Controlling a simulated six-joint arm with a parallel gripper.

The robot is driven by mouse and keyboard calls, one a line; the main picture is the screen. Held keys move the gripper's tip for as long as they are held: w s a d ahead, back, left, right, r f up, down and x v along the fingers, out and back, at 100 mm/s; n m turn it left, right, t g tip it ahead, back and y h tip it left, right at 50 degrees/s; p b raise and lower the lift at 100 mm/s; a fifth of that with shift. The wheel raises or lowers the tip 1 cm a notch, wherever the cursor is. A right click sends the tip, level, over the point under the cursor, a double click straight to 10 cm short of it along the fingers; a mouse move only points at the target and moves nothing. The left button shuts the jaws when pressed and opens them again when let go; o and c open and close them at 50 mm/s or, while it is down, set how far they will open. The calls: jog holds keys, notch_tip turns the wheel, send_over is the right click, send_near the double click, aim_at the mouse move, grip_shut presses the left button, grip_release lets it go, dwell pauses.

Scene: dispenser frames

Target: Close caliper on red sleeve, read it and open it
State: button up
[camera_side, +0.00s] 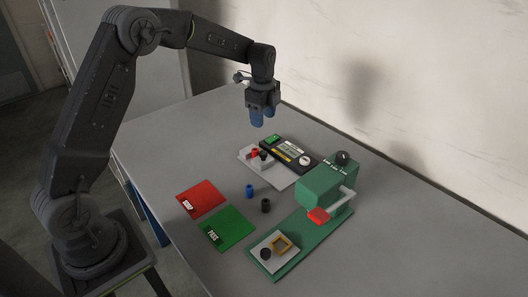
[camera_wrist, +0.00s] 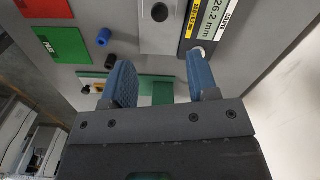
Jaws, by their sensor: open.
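The caliper (camera_side: 290,150) is a dark body with a lit display and a round light knob, mounted along a pale plate on the table. The red sleeve (camera_side: 254,153) stands at the plate's left end beside a dark part; I cannot tell whether the jaws touch it. In the wrist view the caliper display (camera_wrist: 213,18) seems to read 26.2 mm, partly cut off, and the red sleeve is out of sight. My gripper (camera_side: 262,116) hangs above the table behind the caliper, open, its blue fingers apart and empty. The fingers also show in the wrist view (camera_wrist: 163,80).
A blue sleeve (camera_side: 250,190) and a black sleeve (camera_side: 266,205) stand in front of the caliper. A red mat (camera_side: 202,197) and a green mat (camera_side: 229,229) lie at left. A green press (camera_side: 325,187) with a lever stands at right. The wall rises behind.

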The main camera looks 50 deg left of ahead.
aim_at(263, 152)
notch_tip(263, 152, down, 14)
jog(key=shift+r, duration=0.2)
dwell(0.4)
grip_shut()
dwell(0.3)
